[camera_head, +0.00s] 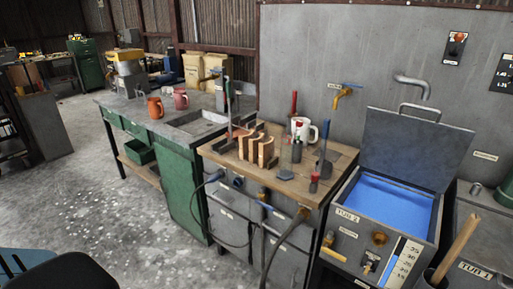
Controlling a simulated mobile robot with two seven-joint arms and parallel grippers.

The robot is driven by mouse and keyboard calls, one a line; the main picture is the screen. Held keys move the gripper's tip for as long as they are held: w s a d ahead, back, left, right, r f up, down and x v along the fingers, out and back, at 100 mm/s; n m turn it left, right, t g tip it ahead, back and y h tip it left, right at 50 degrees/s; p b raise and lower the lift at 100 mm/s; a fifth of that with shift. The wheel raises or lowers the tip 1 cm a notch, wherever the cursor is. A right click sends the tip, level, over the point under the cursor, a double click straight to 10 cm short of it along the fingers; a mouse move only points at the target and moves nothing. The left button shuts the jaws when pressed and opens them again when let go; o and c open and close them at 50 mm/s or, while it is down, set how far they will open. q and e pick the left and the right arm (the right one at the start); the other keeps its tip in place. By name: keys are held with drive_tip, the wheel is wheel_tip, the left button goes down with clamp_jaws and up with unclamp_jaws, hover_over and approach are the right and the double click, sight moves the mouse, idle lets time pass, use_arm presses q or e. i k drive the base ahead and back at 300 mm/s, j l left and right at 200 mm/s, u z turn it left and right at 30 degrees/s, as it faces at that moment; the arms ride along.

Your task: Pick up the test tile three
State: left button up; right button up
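Several upright orange-brown tiles (265,151) with pale edges stand in a row on the wooden worktop (315,188), in the middle of the head view. They are close together and partly hide one another. No number on them is readable, so I cannot tell which one is test tile three. Neither of my grippers shows in the head view.
A tub (391,201) of blue liquid with its lid raised stands right of the worktop. A white mug (306,131) and upright red-handled tools stand around the tiles. Two reddish mugs (156,107) stand on the green bench (184,186).

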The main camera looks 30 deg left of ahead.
sight(243, 139)
drive_tip(key=i+j, duration=0.25)
drive_tip(key=j, duration=0.15)
drive_tip(key=i+j, duration=0.25)
drive_tip(key=j, duration=0.15)
drive_tip(key=i+j, duration=0.25)
drive_tip(key=j, duration=0.15)
drive_tip(key=i+j+z, duration=0.1)
drive_tip(key=j, duration=0.25)
drive_tip(key=i, duration=0.1)
